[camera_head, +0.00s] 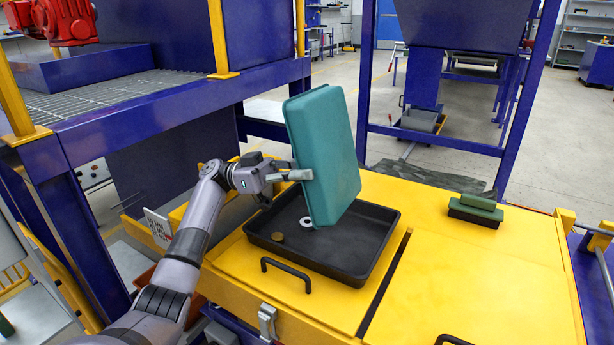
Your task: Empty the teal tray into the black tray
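The teal tray (324,150) is tipped up steeply on edge above the black tray, with its outer bottom side towards me. My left gripper (300,175) is shut on the teal tray's left edge. The black tray (350,268) lies flat on the yellow cover. In the black tray are a light metal ring (305,222) and a small brown round piece (278,238). The ring lies close to the teal tray's lower corner. The inside of the teal tray is hidden. My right gripper is not in view.
The yellow cover (480,270) is clear to the right of the black tray, apart from a green-and-black block (476,209) near its back edge. A black handle (286,274) stands in front of the black tray. Blue frame posts rise behind, and a blue platform (150,100) stands at left.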

